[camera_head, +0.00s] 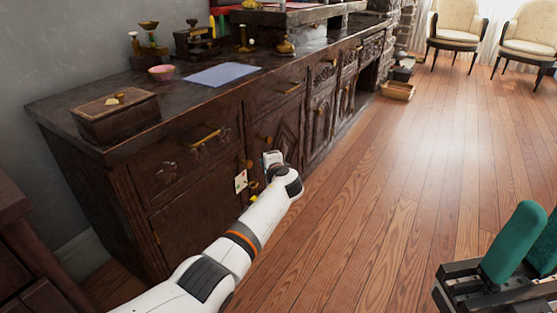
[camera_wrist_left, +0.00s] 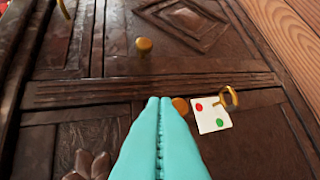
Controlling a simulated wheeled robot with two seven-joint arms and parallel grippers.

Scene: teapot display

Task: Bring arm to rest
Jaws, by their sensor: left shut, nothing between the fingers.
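My left arm (camera_head: 235,250) reaches in from the lower left of the head view to the front of the dark wooden sideboard (camera_head: 185,150). Its fingers are hidden behind the wrist there. In the left wrist view the teal fingers of my left gripper (camera_wrist_left: 159,101) are pressed together, empty, in front of the carved cabinet doors. My right gripper (camera_head: 530,240) is at the lower right of the head view, over the floor and cut off by the picture edge. Its opening cannot be judged.
A white card with red and green dots (camera_wrist_left: 212,116) hangs by a gold ring (camera_wrist_left: 229,97) near my left fingertips. A wooden box (camera_head: 115,115), pink bowl (camera_head: 161,73) and blue sheet (camera_head: 222,74) are on the sideboard. The wooden floor (camera_head: 400,170) is mostly clear.

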